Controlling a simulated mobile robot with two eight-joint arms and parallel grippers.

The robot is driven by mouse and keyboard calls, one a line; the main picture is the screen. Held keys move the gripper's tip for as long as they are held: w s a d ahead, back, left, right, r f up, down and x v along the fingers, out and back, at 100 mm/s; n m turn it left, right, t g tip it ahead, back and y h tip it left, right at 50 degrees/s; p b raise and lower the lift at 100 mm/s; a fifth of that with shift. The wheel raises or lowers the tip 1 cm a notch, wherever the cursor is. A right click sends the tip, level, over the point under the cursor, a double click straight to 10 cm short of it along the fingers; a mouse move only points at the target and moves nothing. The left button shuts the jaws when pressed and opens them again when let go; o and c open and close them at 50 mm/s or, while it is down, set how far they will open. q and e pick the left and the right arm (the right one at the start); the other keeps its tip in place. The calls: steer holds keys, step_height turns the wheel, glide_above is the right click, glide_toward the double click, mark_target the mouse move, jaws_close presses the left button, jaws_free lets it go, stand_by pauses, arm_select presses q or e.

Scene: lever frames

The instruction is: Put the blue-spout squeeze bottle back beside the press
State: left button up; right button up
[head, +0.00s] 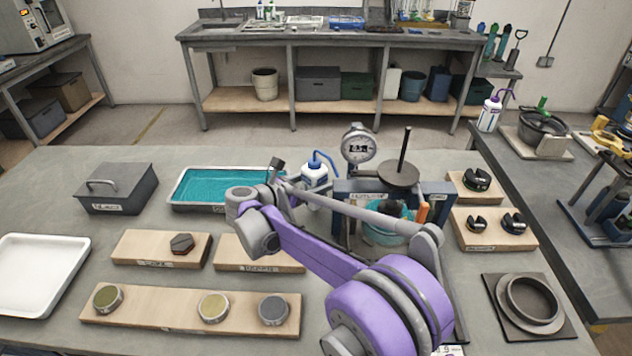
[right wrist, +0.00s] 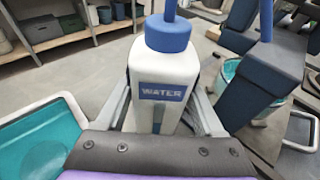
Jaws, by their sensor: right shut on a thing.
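The blue-spout squeeze bottle (head: 314,172) is white with a blue cap and bent blue spout. It stands upright between the teal-filled tray and the press in the head view. In the right wrist view the bottle (right wrist: 162,68) shows a WATER label. My right gripper (right wrist: 162,118) is shut on it, one finger on each side. My arm and the gripper hide its base, so I cannot tell if it touches the table. The press (head: 432,192), dark blue-grey with a round plate and rod, is just right of the bottle. My left gripper is not in view.
A dial gauge (head: 358,143) rises close to the bottle's right. The teal-filled tray (head: 178,190) is to its left, with a lidded grey box (head: 118,190) beyond. Wooden boards with weights lie in front. A purple-spout bottle (head: 489,114) stands on the right bench.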

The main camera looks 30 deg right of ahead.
steer(key=shift+f, duration=0.1)
steer(key=shift+f, duration=0.25)
steer(key=o, duration=1)
steer(key=shift+r, duration=0.1)
steer(key=shift+r, duration=0.25)
steer(key=v, duration=1.2)
steer(key=shift+r, duration=0.1)
